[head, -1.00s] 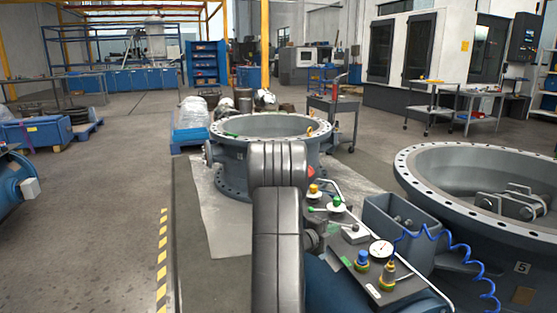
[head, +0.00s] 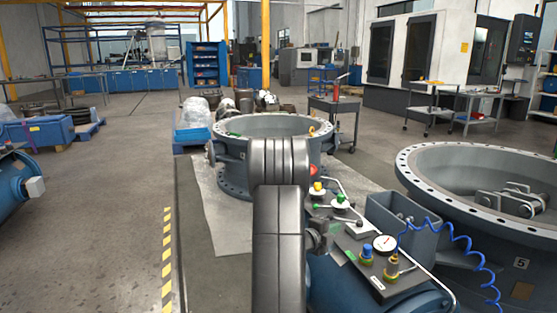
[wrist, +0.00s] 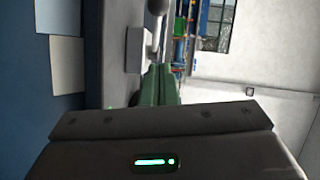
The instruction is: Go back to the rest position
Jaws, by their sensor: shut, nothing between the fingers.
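My gripper (wrist: 160,72) shows in the wrist view as a dark body with two green fingers, closed against each other with nothing visible between them. In the head view the gripper is hidden behind my own grey arm, which rises in the middle of the picture. In the wrist view, turned on its side, a light grey block with a rounded lever (wrist: 140,45) stands beyond the fingertips. I cannot tell whether the fingers are apart from it.
A control panel (head: 350,252) with coloured knobs and a gauge (head: 385,243) stands right of my arm. A large flanged valve (head: 418,175) is at right, another (head: 232,178) ahead. A blue cylindrical body (head: 12,200) is at left. The floor (head: 110,220) at left is open.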

